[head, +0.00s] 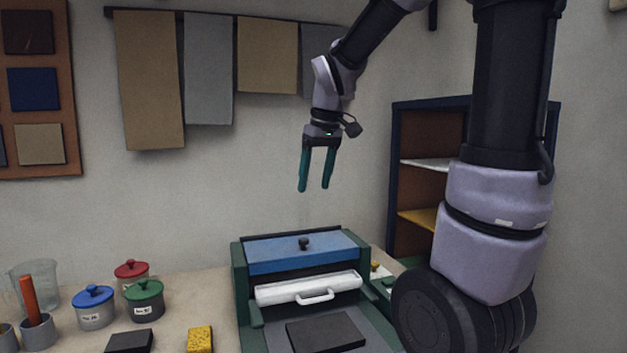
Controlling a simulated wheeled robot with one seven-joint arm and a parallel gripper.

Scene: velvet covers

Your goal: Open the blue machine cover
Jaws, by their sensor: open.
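The blue machine cover (275,255) lies flat and closed across the top of a dark green machine (241,289). A small black knob (304,243) stands on the cover near its middle. Below the cover is a white roller (280,289) with a white handle (316,297). My gripper (315,189) hangs in the air above the cover, pointing down. Its two teal fingers are apart with nothing between them. It does not touch the cover or the knob.
Blue-, red- and green-lidded pots (94,308) stand on the table to the left, with a yellow sponge (200,339) near the machine. A shelf unit (404,172) stands behind on the right. Cloths (150,85) hang on the wall. The air around my gripper is clear.

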